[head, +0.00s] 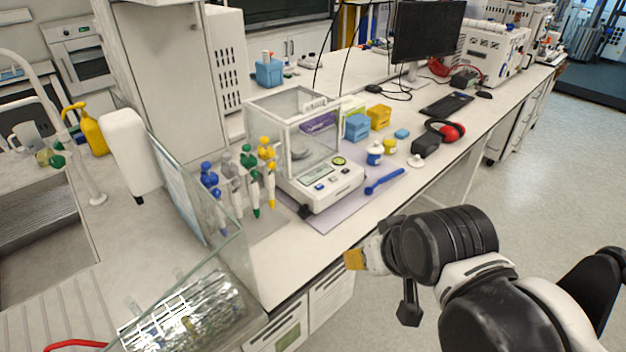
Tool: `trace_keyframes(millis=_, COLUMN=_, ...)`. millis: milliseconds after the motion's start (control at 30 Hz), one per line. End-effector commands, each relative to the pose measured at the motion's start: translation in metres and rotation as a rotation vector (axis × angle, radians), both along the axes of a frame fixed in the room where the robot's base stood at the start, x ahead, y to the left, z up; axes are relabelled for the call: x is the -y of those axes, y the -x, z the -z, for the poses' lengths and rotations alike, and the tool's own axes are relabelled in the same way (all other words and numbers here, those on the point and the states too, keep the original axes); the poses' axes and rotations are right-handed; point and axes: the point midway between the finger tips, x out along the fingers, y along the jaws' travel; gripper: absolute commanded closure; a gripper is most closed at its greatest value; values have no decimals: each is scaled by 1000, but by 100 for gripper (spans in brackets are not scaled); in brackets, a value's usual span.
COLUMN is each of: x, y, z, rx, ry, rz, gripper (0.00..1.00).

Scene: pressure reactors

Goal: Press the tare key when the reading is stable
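The white balance (335,187) stands on a pale purple mat (325,216) on the bench, with a glass draft shield (290,115) around its weighing pan. Its front panel carries a small display (313,175) and several keys; the reading and the key labels are too small to tell, so I cannot pick out the tare key. My gripper (354,260) is in front of the bench edge, below and to the right of the balance, and apart from it. Only a yellowish tip shows at its end; whether the fingers are open or shut is unclear.
Pipettes (245,180) stand on a rack just left of the balance. A blue spoon (385,181), a blue-labelled jar (375,154) and red-black earmuffs (445,131) lie to the right. A glass panel (185,190) is at the left. The floor at the right is clear.

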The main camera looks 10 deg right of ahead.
Motion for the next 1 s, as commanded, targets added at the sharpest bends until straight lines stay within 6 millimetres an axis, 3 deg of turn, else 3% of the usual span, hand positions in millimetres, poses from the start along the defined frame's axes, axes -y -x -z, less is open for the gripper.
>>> trace_keyframes(millis=67, x=0, y=0, z=0, rx=0, ry=0, rz=0, gripper=58)
trace_keyframes(millis=200, x=0, y=0, z=0, rx=0, ry=0, rz=0, gripper=96)
trace_keyframes(millis=233, x=0, y=0, z=0, rx=0, ry=0, rz=0, gripper=100)
trace_keyframes(millis=1000, x=0, y=0, z=0, rx=0, ry=0, rz=0, gripper=100)
